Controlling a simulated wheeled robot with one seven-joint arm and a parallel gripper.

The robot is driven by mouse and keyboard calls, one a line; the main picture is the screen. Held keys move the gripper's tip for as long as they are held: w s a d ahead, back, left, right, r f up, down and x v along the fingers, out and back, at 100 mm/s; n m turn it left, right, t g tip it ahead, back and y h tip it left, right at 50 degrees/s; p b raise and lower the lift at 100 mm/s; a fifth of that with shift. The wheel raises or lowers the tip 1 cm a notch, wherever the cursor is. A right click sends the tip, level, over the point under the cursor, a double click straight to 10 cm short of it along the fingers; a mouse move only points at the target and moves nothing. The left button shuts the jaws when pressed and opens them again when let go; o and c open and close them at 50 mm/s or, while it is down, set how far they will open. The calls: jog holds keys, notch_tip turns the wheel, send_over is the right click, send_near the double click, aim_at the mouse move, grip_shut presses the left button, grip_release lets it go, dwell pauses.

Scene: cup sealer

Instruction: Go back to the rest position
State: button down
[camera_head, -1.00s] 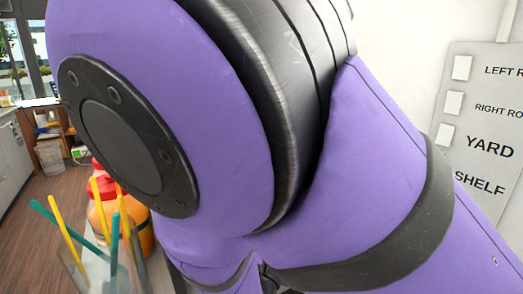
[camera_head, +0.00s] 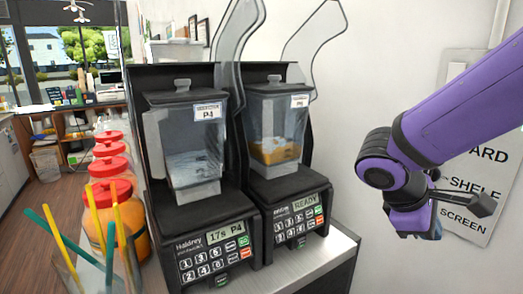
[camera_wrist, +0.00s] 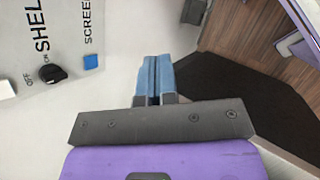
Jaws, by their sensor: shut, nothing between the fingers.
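My gripper (camera_wrist: 153,80) shows in the wrist view with its two blue fingers pressed together and nothing between them. In the head view my purple arm comes in from the right edge and bends downward near the wall panel. The gripper end hangs low there, its fingers mostly hidden behind my own wrist. It is clear of the blenders, to their right, and touches nothing that I can see.
Two blenders, the left (camera_head: 185,150) and the right (camera_head: 275,130), stand on a counter (camera_head: 335,246). Red-lidded jars (camera_head: 108,190) and a straw holder (camera_head: 75,270) are at the left. A labelled switch panel (camera_head: 478,215) is on the wall behind my arm; it also shows in the wrist view (camera_wrist: 85,30).

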jog(key=s+r+m+t+y, duration=0.5)
jog(key=s+r+m+y, duration=0.2)
jog(key=s+r+m, duration=0.1)
jog(key=shift+s+d+r+m+y, duration=0.35)
jog(key=shift+r+m+y, duration=0.05)
jog(key=shift+r+m, duration=0.5)
